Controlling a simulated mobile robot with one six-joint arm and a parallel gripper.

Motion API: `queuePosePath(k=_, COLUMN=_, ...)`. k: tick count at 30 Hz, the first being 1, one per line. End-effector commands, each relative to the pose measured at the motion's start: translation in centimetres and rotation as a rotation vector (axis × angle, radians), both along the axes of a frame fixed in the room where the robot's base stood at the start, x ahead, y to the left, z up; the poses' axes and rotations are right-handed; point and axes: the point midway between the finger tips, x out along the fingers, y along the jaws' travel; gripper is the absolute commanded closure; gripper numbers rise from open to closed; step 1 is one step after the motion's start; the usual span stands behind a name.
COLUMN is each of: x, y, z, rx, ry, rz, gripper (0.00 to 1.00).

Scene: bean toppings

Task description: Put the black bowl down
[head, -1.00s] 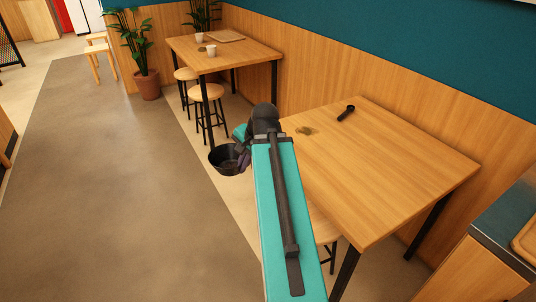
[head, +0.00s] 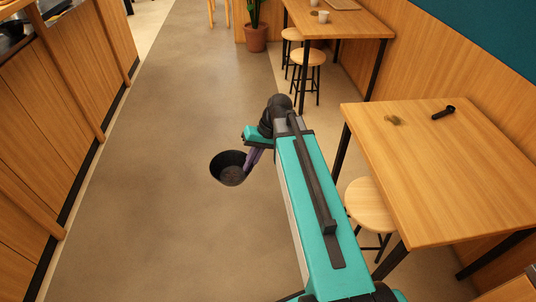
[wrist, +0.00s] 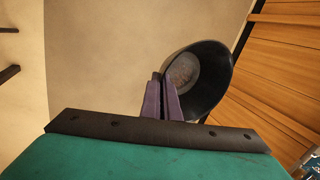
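The black bowl (head: 231,169) hangs over the grey floor aisle in the head view, left of the near table. In the wrist view the bowl (wrist: 203,80) is tilted in the picture, and its inside shows a greyish-brown bottom. My gripper (head: 248,158) is at the bowl's right side in the head view. Its purple fingers, also in the wrist view (wrist: 168,84), are close together with the bowl's rim between them. The exact contact at the rim is small and partly hidden.
The near wooden table (head: 430,190) has a dark handled tool (head: 443,112) and a brown patch (head: 393,120) on it. A stool (head: 369,205) stands at its left edge. A wooden counter (head: 60,110) runs along the left. Open floor lies between.

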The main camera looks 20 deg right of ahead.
Motion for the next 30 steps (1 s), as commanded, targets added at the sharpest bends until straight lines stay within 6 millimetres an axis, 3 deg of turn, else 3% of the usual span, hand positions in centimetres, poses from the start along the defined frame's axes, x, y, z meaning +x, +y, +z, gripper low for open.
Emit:
queuePosePath(k=3, x=-0.2, y=1.6, z=-0.1, rx=-0.001, ry=0.001, rz=0.068, gripper=1.00)
queuePosePath(k=8, x=-0.5, y=2.2, z=-0.2, rx=-0.001, ry=-0.001, rz=0.102, gripper=1.00)
queuePosePath(k=22, x=-0.7, y=2.1, z=-0.3, rx=-0.001, ry=0.001, rz=0.099, gripper=1.00)
queuePosePath(k=30, x=-2.3, y=0.6, z=-0.3, rx=-0.001, ry=0.001, rz=0.073, gripper=1.00)
